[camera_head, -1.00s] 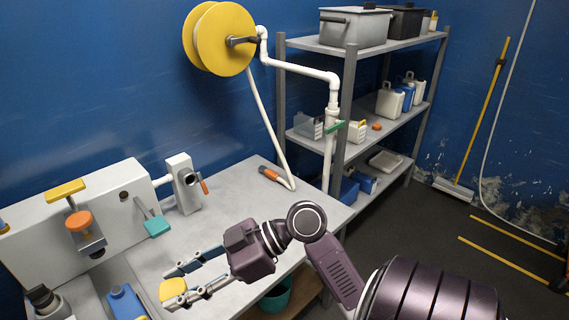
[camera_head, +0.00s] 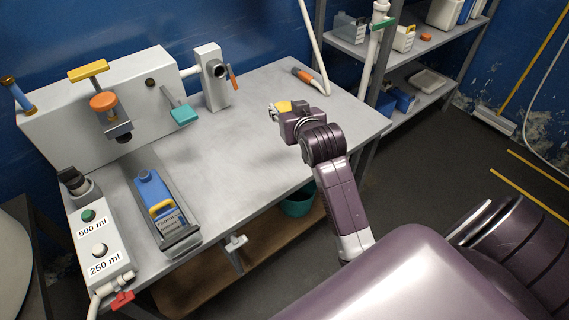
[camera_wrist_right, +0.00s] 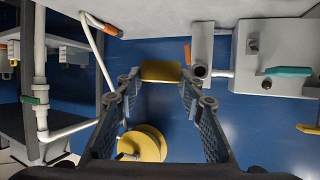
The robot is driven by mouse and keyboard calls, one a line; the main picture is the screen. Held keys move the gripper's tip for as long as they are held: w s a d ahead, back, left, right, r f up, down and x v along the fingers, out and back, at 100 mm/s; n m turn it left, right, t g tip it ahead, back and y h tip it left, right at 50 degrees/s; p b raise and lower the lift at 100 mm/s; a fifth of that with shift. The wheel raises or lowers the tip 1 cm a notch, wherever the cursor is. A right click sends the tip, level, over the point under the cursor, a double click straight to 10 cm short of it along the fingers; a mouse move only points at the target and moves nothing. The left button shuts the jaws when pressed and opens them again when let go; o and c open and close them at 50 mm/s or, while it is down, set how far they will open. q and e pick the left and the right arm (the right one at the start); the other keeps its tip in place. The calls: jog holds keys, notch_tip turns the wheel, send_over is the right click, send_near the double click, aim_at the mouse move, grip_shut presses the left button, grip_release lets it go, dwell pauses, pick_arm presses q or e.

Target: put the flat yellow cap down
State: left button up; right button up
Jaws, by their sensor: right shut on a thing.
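The flat yellow cap (camera_head: 284,106) is near the back right of the grey bench, at the far end of my right gripper (camera_head: 282,109). In the right wrist view the cap (camera_wrist_right: 161,71) sits between the two fingertips (camera_wrist_right: 160,75), and the gripper is shut on it. The cap is partly hidden by the gripper in the head view. I cannot tell whether it touches the bench top (camera_head: 238,150). My left gripper is not in view.
A hose with an orange end (camera_head: 307,78) lies behind the gripper. A white post unit (camera_head: 212,80) with an orange lever and a teal paddle (camera_head: 185,115) stand to the left. A blue canister (camera_head: 155,195) sits in a tray at front left. The middle bench is clear.

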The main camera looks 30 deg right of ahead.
aim_at(286, 164)
notch_tip(286, 164, down, 20)
jog(key=shift+d+r+b, duration=0.1)
jog(key=shift+b, duration=0.5)
jog(key=o, duration=0.9)
jog(key=v, duration=1.2)
